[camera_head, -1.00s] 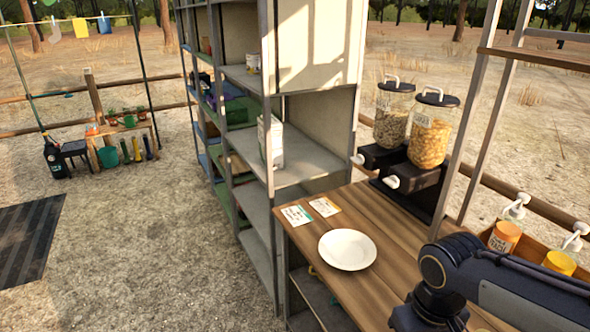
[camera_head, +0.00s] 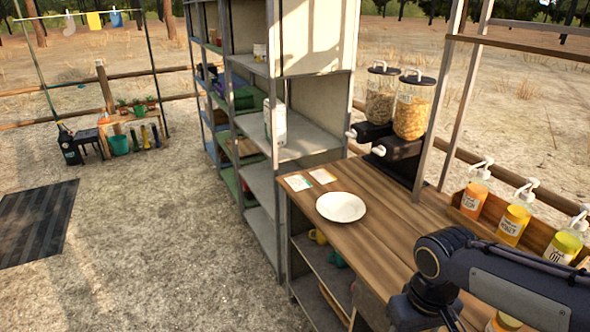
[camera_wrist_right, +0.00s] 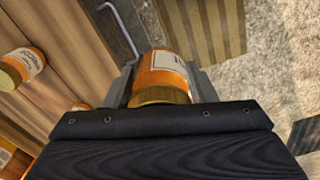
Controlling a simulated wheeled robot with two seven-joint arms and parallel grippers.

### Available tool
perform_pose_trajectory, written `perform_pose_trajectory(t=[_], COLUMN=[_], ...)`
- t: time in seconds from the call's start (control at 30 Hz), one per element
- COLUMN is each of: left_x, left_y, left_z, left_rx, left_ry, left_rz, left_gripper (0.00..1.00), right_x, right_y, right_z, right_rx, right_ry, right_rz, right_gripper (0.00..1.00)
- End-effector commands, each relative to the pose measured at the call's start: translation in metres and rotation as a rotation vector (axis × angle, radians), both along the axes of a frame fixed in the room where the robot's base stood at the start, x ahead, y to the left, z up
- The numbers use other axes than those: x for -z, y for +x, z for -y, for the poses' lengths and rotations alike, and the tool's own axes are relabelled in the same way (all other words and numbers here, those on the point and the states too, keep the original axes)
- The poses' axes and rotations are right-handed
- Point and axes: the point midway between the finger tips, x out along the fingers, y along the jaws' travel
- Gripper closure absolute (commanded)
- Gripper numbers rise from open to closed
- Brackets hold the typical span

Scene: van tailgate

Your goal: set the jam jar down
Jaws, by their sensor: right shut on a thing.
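The jam jar (camera_wrist_right: 165,72), orange with a gold lid and a pale label, is between the fingers of my right gripper (camera_wrist_right: 161,84) in the right wrist view. The gripper is shut on it, and the lid end faces the camera. In the head view my right arm comes in from the right over the wooden counter (camera_head: 385,240); its fingers and the jar are hidden there. My left gripper is in neither view.
A white plate (camera_head: 341,207) and two cards lie on the counter. Two dispensers (camera_head: 412,108) stand behind, with pump bottles (camera_head: 513,220) at right. Another orange jar (camera_wrist_right: 22,66) shows in the wrist view. A metal shelf (camera_head: 275,165) stands left of the counter.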

Motion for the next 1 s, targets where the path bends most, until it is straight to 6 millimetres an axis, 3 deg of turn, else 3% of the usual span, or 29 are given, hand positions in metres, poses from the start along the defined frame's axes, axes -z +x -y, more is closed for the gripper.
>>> perform_pose_trajectory(t=[0.37, 0.73, 1.0], left_x=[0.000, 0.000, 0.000], left_y=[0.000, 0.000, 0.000], left_z=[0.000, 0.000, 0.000], left_rx=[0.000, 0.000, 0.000], left_ry=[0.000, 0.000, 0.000], left_rz=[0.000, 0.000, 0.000], left_gripper=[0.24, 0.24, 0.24], right_x=[0.049, 0.144, 0.163], right_y=[0.049, 0.107, 0.116], right_z=[-0.004, -0.005, -0.005], right_rx=[0.073, 0.177, 0.194], right_ry=[0.013, -0.003, -0.007], right_rz=[-0.008, -0.004, 0.003], right_gripper=[0.81, 0.81, 0.81])
